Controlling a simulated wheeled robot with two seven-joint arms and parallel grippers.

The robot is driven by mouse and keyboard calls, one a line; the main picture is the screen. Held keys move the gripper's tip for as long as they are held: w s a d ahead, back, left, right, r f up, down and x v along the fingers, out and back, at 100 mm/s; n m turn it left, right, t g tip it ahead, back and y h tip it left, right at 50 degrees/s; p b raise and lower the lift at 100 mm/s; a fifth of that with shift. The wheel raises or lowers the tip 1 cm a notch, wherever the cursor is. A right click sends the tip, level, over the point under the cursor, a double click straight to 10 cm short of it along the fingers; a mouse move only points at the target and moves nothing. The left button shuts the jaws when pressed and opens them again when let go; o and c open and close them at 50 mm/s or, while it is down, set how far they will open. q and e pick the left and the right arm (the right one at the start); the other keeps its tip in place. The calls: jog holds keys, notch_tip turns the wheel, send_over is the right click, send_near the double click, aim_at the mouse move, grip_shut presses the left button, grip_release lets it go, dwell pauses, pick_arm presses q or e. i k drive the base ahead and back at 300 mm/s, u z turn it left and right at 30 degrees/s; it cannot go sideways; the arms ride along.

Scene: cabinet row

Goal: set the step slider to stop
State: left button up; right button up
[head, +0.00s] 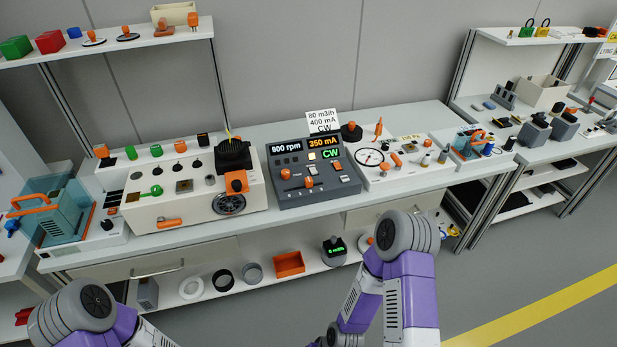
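The dark grey control console (317,196) sits in the middle of the bench. An orange handle (309,182) sits near the middle of a slot across the lower panel and looks like a slider. Another orange knob (285,174) is at the panel's left, and one more (337,166) at its right. The panel's small labels are too small to read, so I cannot tell which control is the step slider or where stop lies. Neither gripper shows; only parts of my arms appear at the bottom.
A white card (322,121) behind the console reads 80 m3/h, 400 mA, CW. A cream box (150,212) with knobs and a crank stands left of the console. A white panel with a dial (402,172) stands right. Little bench is free in front of the console.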

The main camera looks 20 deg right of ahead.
aim_at(308, 181)
jog(key=k, duration=1.15)
jog(key=z, duration=0.9)
jog(key=i, duration=1.8)
jog(key=u, duration=0.8)
